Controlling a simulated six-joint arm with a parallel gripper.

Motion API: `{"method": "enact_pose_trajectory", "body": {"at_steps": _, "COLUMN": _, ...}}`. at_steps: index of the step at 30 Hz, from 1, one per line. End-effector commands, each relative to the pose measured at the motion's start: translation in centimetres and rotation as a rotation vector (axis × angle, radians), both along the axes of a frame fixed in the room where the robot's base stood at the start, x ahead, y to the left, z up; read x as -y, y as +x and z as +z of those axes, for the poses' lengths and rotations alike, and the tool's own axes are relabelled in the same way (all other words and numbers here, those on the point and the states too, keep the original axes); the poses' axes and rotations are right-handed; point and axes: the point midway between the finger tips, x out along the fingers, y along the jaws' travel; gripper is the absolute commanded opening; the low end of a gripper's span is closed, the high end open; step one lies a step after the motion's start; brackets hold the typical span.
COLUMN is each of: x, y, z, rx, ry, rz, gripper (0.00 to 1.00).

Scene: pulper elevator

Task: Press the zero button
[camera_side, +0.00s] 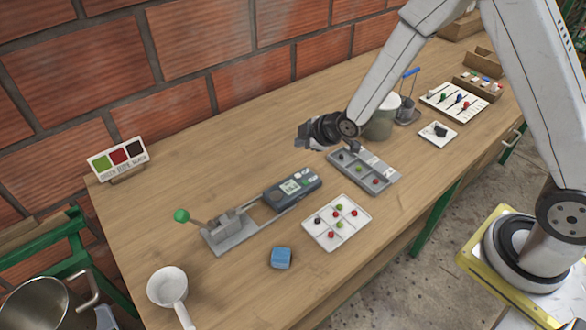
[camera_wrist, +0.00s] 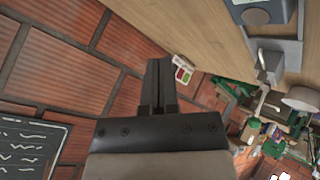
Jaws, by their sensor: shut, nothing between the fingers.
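A dark grey gauge box (camera_side: 292,188) with a small lit display and a few small buttons lies on the wooden table in the side view. The labels on its buttons are too small to read, so I cannot tell which is the zero button. It joins a grey lever device with a green knob (camera_side: 182,215). My gripper (camera_side: 303,138) is above the table, behind and above the gauge box, apart from it. In the wrist view my gripper (camera_wrist: 159,66) has its fingers together and empty. The gauge box (camera_wrist: 262,12) shows partly at the top right, its buttons not clear.
A white tray of coloured berries (camera_side: 336,222) and a blue block (camera_side: 281,258) lie in front of the gauge box. A grey compartment tray (camera_side: 364,172) is to its right. A colour card (camera_side: 118,158) stands at the back left by the brick wall (camera_side: 200,35).

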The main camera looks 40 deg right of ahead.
Motion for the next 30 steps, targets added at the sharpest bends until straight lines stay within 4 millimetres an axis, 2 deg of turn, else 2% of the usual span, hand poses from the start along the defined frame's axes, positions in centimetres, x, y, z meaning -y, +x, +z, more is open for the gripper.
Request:
{"method": "enact_pose_trajectory", "body": {"at_steps": 11, "x": 0.0, "y": 0.0, "z": -1.7, "rx": -0.002, "ry": 0.0, "rz": -0.002, "gripper": 0.0}}
{"method": "enact_pose_trajectory", "body": {"at_steps": 30, "x": 0.0, "y": 0.0, "z": -7.8, "rx": -0.002, "ry": 0.0, "rz": -0.002, "gripper": 0.0}}
